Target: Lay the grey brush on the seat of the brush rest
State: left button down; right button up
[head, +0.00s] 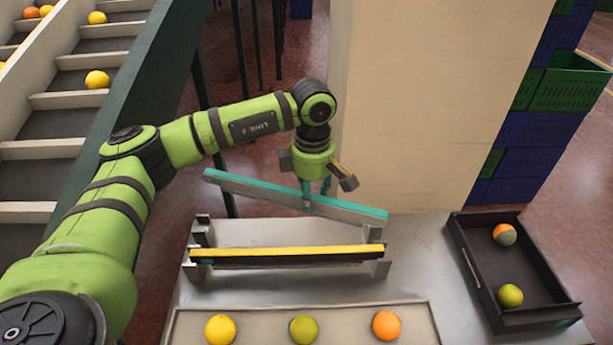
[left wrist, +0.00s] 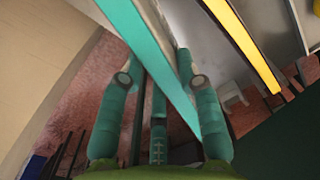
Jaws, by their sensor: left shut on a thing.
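The grey brush (head: 250,190), a long bar with a teal strip along its top and a grey side, is held by my left gripper (head: 307,203) near its middle. It slants in the head view, left end farther back than the right. In the left wrist view the brush (left wrist: 152,58) runs between the two fingers of my left gripper (left wrist: 160,80). The brush rest (head: 202,233) is a pale metal holder with notched end brackets, at the table's back. The brush appears above and behind it; the exact gap is unclear. My right gripper is out of view.
A yellow-topped dark bar (head: 285,252) lies across the rest's front; it also shows in the left wrist view (left wrist: 243,42). A shallow tray (head: 260,312) holds three fruits in front. A black crate (head: 480,270) with two fruits stands right. A pale pillar (head: 430,100) rises behind.

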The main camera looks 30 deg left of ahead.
pick_arm(q)
notch_tip(320, 180, down, 7)
jog(key=w+a+n+b, duration=0.1)
jog(key=n+b, duration=0.3)
jog(key=shift+w+a+r, duration=0.2)
jog(key=shift+w+a, duration=0.1)
jog(key=shift+a, duration=0.1)
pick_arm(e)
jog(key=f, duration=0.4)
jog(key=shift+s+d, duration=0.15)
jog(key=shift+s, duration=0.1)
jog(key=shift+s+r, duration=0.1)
pick_arm(q)
jog(key=shift+b, duration=0.3)
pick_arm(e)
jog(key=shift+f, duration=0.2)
pick_arm(q)
jog(key=shift+f, duration=0.3)
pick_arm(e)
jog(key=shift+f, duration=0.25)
pick_arm(q)
jog(key=shift+f+b, duration=0.35)
jog(key=shift+b, duration=0.2)
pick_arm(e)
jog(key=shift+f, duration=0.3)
